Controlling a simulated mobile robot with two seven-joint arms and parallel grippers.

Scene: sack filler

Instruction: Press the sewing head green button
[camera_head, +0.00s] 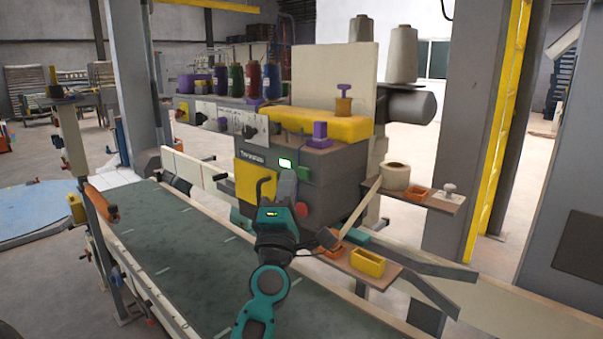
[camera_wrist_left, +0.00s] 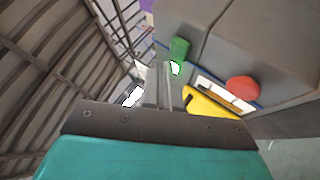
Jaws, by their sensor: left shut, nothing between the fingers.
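The sewing head (camera_head: 335,170) is a grey box with a yellow top, standing beside the conveyor. On its front are a green button (camera_head: 304,173), a red button (camera_head: 301,210) and a small lit green display (camera_head: 286,163). My left gripper (camera_head: 287,176) is shut and empty, pointing up in front of the sewing head, just left of the green button in the head view. My right gripper is out of view.
A green conveyor belt (camera_head: 190,250) runs below my left arm. A small shelf with a yellow bin (camera_head: 367,262) and an orange bin is right of the arm. A yellow panel (camera_head: 256,180) and a bent dark rod are close left of the gripper. Thread spools (camera_head: 271,80) stand behind.

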